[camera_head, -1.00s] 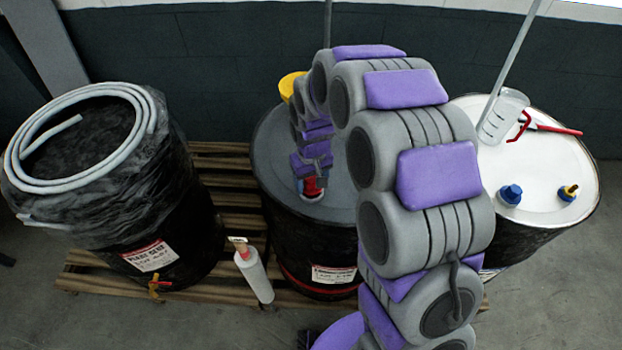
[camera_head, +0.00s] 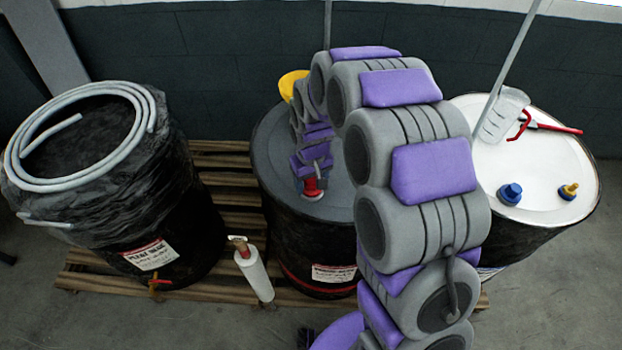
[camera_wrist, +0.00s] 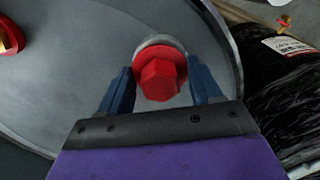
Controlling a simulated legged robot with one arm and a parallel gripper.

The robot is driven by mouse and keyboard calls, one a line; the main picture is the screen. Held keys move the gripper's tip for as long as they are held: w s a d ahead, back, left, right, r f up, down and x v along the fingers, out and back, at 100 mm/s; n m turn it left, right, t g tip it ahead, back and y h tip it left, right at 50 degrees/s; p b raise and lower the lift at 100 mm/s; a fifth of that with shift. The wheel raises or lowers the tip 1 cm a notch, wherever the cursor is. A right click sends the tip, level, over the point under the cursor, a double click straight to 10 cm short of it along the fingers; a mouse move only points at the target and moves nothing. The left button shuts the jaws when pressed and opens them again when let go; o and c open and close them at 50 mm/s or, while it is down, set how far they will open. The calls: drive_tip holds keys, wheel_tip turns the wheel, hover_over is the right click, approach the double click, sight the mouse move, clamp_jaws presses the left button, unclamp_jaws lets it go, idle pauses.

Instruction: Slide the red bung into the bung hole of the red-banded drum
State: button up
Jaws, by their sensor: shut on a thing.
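The red-banded drum (camera_head: 300,272) stands in the middle, with a grey lid and a red stripe low on its black side. My gripper (camera_wrist: 162,85) has its two blue fingers on either side of the red bung (camera_wrist: 160,75) and is shut on it. The bung has a hexagonal head and a round flange. A pale ring (camera_wrist: 158,42) shows just behind the flange on the lid. In the head view the bung (camera_head: 312,187) is at the lid's near edge, below my gripper. How deep it sits in the hole is hidden.
A wrapped black drum (camera_head: 185,215) with a coiled hose stands left. A white-topped drum (camera_head: 545,150) stands right, with blue and yellow fittings and a jug (camera_head: 503,115). A white tube (camera_head: 256,275) stands in front. A yellow object (camera_head: 290,84) is at the lid's far side.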

sight(311, 180)
drive_tip(key=shift+f, duration=0.35)
drive_tip(key=o, duration=1.1)
wheel_tip(311, 180, up, 17)
drive_tip(key=shift+r+p, duration=0.15)
drive_tip(key=shift+p, duration=0.3)
drive_tip(key=s+d+f+m+b, duration=0.1)
drive_tip(key=s+d, duration=0.3)
drive_tip(key=s, duration=0.6)
drive_tip(key=s+d+f+m+g+b, duration=0.1)
drive_tip(key=s+d, duration=0.4)
drive_tip(key=s, duration=0.6)
drive_tip(key=s+d+f+m+b, duration=0.2)
drive_tip(key=s+d+m+b, duration=0.1)
drive_tip(key=s, duration=0.8)
drive_tip(key=shift+d+f+g+b, duration=0.35)
drive_tip(key=shift+d+b, duration=0.2)
drive_tip(key=shift+d, duration=0.45)
